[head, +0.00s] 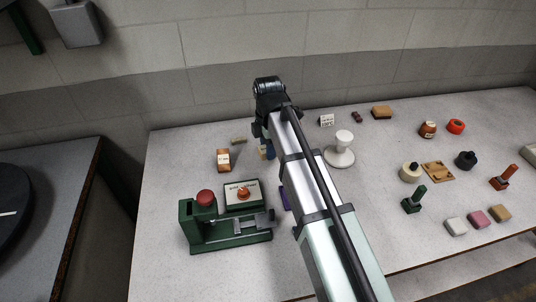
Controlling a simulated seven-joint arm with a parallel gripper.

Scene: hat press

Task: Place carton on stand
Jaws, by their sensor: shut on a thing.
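My gripper (265,146) is over the back middle of the table, mostly hidden behind my arm. A small tan thing (263,153) shows at its fingertips, with a bit of blue (270,152) beside it. I cannot tell for sure whether the tan thing is the carton, or whether it touches the table. A white stand (342,150) with a round base and a knob-like top is to the right of my gripper, with nothing on it. An orange-brown box (223,160) with a pale label is to the left.
A green press (225,230) with a red knob and a labelled box (243,195) stand at the front left. A purple thing (284,198) is partly hidden by my arm. A small white sign (326,120) stands behind the stand. Several jars, stamps and blocks fill the right side.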

